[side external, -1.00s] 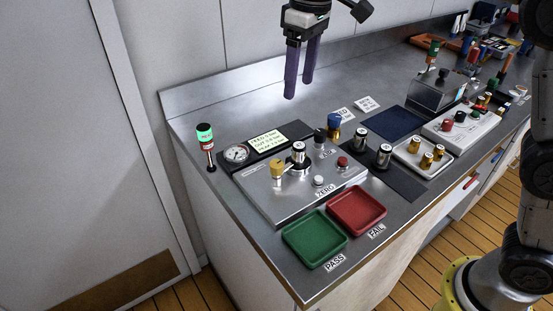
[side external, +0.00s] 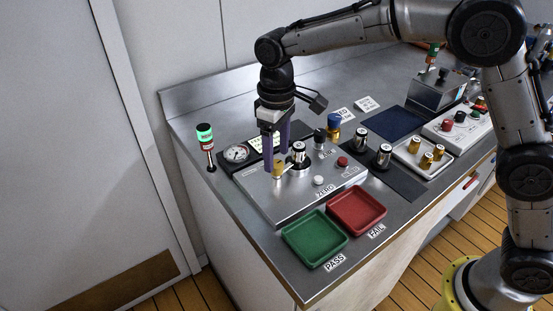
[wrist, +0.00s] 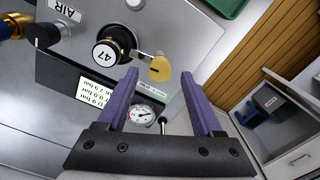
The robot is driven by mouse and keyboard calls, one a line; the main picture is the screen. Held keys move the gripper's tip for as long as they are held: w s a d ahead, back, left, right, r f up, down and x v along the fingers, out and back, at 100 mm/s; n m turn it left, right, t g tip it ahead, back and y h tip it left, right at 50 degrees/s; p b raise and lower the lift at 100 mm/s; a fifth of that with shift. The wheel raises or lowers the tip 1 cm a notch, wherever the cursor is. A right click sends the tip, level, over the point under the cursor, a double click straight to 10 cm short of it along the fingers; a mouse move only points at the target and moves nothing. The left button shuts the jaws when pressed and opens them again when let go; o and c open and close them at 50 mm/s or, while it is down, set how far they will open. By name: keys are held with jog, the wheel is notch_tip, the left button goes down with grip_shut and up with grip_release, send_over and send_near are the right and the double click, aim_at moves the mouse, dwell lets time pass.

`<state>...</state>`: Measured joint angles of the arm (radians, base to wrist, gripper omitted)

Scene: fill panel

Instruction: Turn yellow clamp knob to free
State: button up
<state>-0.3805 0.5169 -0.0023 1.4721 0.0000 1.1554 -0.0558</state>
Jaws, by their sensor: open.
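The yellow clamp knob (side external: 278,169) stands on the left part of the grey fill panel (side external: 312,202). In the wrist view the yellow knob (wrist: 160,69) shows a dark slot line on its top. A metal clamp arm runs from it toward the silver cylinder marked 47 (wrist: 106,53), which also shows in the side view (side external: 298,152). My gripper (side external: 276,168) points down at the knob with its purple fingers. In the wrist view the open fingers (wrist: 162,74) have the knob between or just beyond their tips. I see no clear contact.
The pressure gauge (side external: 236,154) and display lie behind the knob. A black AIR knob (side external: 320,137), a white ZERO button (side external: 318,180) and a red button (side external: 342,162) are nearby. The green PASS tray (side external: 315,240) and red FAIL tray (side external: 357,210) sit in front.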

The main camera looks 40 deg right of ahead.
aim_at(281, 166)
jog(key=shift+f, duration=1.3)
jog(key=shift+c, duration=0.3)
grip_shut()
